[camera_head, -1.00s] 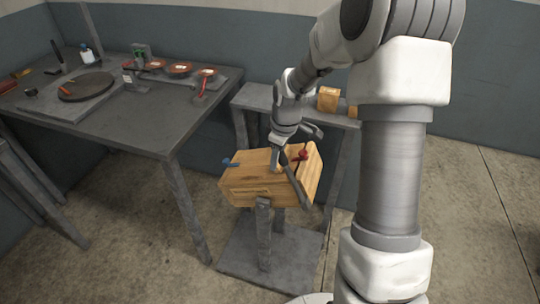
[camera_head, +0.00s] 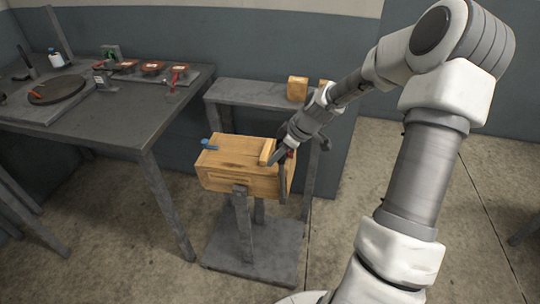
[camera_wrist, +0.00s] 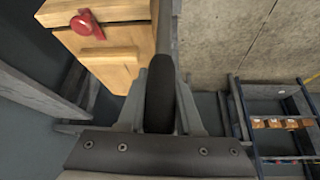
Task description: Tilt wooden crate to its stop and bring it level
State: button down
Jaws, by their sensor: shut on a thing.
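The wooden crate (camera_head: 235,180) sits on a grey post stand and looks about level in the head view. A light wooden strip (camera_head: 267,151) stands on its top near the right end. My gripper (camera_head: 279,158) is at the crate's right end, shut on a dark grey bar (camera_head: 283,185) that hangs along that end. In the wrist view the bar (camera_wrist: 160,88) lies between my fingers, and the crate (camera_wrist: 110,50) is at the upper left with a red knob (camera_wrist: 87,24). The far side of the crate is hidden.
A grey workbench (camera_head: 120,120) with dishes and a bottle stands at the left. A grey shelf (camera_head: 250,92) with wooden blocks (camera_head: 297,88) is behind the crate. The stand's base plate (camera_head: 255,250) lies on open concrete floor.

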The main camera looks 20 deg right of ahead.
jog(key=shift+s+d+f+t+y+b, duration=0.3)
jog(key=shift+s+d+f+b, duration=0.1)
jog(key=shift+d+f, duration=0.15)
jog(key=shift+s+d+f, duration=0.1)
jog(key=shift+d, duration=0.05)
jog(key=c, duration=0.6)
grip_release()
jog(key=shift+o, duration=0.2)
jog(key=shift+r, duration=0.25)
jog(key=p+v, duration=0.3)
jog(key=v, duration=1.4)
jog(key=shift+p, duration=0.35)
jog(key=shift+d, duration=0.2)
